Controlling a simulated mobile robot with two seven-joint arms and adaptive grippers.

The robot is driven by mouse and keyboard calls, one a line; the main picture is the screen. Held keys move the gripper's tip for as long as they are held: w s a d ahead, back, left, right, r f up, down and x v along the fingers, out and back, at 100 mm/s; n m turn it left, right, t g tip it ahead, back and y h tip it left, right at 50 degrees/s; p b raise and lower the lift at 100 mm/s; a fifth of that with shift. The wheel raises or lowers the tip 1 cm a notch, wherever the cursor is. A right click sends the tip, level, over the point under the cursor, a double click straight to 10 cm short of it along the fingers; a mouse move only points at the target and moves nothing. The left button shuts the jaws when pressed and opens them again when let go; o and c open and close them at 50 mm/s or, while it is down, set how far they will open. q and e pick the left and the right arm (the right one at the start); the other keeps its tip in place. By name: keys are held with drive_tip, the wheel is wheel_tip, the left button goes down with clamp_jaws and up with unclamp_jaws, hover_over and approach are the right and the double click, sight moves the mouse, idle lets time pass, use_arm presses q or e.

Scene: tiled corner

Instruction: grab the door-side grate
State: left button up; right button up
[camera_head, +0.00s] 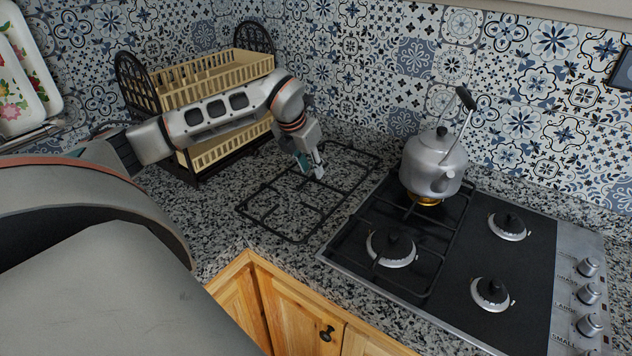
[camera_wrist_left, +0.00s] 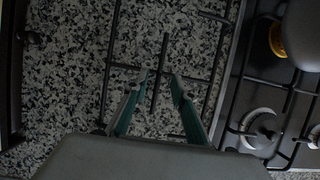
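A black wire grate (camera_head: 290,238) lies flat on the speckled counter, left of the stove. A second black grate (camera_head: 437,268) sits on the stove's left burners, partly under the kettle. My left gripper (camera_head: 312,170) points down over the back part of the counter grate. In the left wrist view its teal fingers (camera_wrist_left: 161,76) are apart with a narrow gap. A bar of the counter grate (camera_wrist_left: 165,48) shows between them; I cannot tell whether they touch it. My right gripper is not in view.
A grey kettle (camera_head: 432,165) stands on the stove's back left burner. A black rack with cream tiers (camera_head: 205,80) stands behind my left arm. The stove (camera_head: 533,255) has bare right burners and knobs at right. Wooden cabinet doors (camera_head: 290,305) are below the counter edge.

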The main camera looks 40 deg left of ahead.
sight(316, 181)
use_arm(q)
drive_tip(key=shift+x, duration=1.3)
drive_tip(key=shift+a, duration=0.1)
clamp_jaws()
drive_tip(key=shift+w+r, duration=0.15)
drive_tip(key=shift+r, duration=0.05)
